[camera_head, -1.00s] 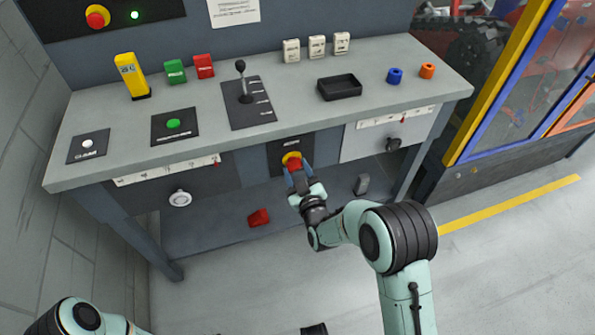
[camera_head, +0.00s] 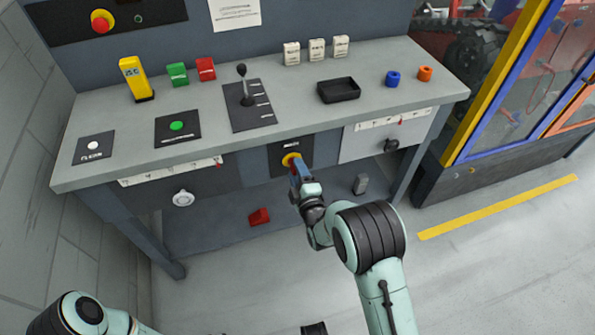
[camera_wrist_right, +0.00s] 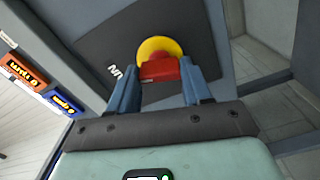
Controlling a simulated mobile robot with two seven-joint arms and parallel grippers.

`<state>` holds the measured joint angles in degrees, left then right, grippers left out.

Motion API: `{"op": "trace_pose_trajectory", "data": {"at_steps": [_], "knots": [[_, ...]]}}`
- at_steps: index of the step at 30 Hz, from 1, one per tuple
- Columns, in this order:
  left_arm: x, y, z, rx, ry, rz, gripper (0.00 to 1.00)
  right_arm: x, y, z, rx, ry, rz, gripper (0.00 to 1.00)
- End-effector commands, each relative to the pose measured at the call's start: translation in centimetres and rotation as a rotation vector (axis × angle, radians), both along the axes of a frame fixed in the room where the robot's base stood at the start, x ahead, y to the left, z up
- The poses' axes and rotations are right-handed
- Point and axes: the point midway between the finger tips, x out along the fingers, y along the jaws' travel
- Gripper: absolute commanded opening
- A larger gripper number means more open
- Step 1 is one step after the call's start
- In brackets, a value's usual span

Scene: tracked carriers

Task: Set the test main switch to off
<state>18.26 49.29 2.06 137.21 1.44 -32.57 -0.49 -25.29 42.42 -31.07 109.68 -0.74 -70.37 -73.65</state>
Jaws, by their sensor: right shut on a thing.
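The main switch is a red handle on a yellow round base (camera_head: 290,159), set in a dark panel (camera_head: 277,163) on the front of the bench. In the right wrist view the red handle (camera_wrist_right: 160,69) lies between my blue fingers, in front of the yellow disc (camera_wrist_right: 160,47). My right gripper (camera_head: 297,169) is shut on the red handle. Its fingers appear nearly edge-on in the head view and hide most of the handle. The panel's label is too small or cut off to read. Only part of my left arm shows at the bottom left; its gripper is out of view.
The bench top (camera_head: 300,122) above holds a lever (camera_head: 245,85), a black tray (camera_head: 339,90) and several coloured blocks. A red emergency button (camera_head: 102,21) and a dark lamp (camera_head: 138,19) are on the back panel. A red block (camera_head: 259,216) lies below the bench.

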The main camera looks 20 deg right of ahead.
Motion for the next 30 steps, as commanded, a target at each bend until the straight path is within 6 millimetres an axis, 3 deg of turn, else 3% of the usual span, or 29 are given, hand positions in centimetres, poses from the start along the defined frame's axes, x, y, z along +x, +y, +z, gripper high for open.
{"op": "trace_pose_trajectory", "data": {"at_steps": [12,30], "knots": [[-1.2,-0.6,0.8,-0.016,0.032,-0.013,0.0,0.0,0.0,-0.1,-0.234,-0.005,0.001,0.18],[-1.5,-0.7,0.9,-0.019,0.038,-0.015,0.0,0.0,-0.1,-0.1,-0.282,-0.007,-0.001,0.18]]}}
